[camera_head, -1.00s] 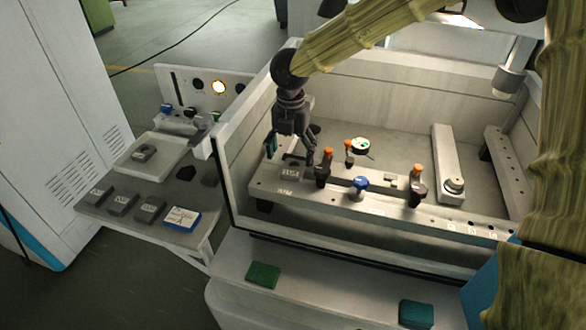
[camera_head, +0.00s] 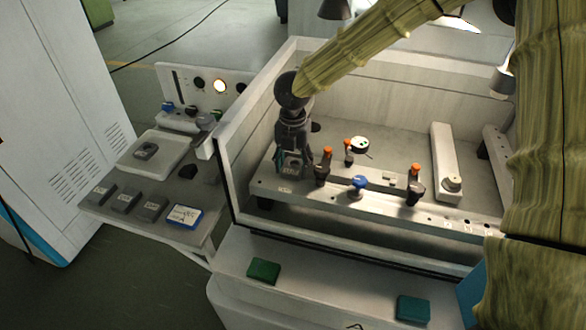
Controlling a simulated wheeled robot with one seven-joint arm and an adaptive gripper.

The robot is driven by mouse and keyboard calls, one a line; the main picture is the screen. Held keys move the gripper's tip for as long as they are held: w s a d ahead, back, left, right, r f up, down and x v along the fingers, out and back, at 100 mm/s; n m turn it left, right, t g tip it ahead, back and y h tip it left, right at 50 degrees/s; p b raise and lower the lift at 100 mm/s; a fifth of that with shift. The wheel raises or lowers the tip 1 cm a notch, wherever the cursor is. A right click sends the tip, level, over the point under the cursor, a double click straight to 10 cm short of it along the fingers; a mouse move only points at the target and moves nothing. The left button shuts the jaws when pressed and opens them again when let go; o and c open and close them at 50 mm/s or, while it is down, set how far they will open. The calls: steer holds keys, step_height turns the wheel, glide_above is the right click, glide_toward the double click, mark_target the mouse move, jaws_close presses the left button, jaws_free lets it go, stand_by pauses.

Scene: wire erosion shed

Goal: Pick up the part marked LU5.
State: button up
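My gripper (camera_head: 291,163) points down at the left end of the pale rail inside the machine's tank. Its fingers are around or right at a small grey labelled block (camera_head: 289,171) on that rail, which they partly cover. Whether they press on it is too small to tell. Labelled grey blocks also lie on the side shelf: one at the left (camera_head: 102,194), one in the middle (camera_head: 126,200) and one at the right (camera_head: 152,207). Another dark part (camera_head: 146,151) lies in the white tray. I cannot read LU5 with certainty on any of them.
The pale rail (camera_head: 330,199) carries orange-topped clamps (camera_head: 325,165) (camera_head: 414,183) and a blue knob (camera_head: 359,186) right of my gripper. The tank's front wall (camera_head: 228,185) stands close by. The shelf also holds a white tray (camera_head: 128,163) and a blue-and-white box (camera_head: 185,217).

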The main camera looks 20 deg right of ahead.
steer(key=c, duration=0.3)
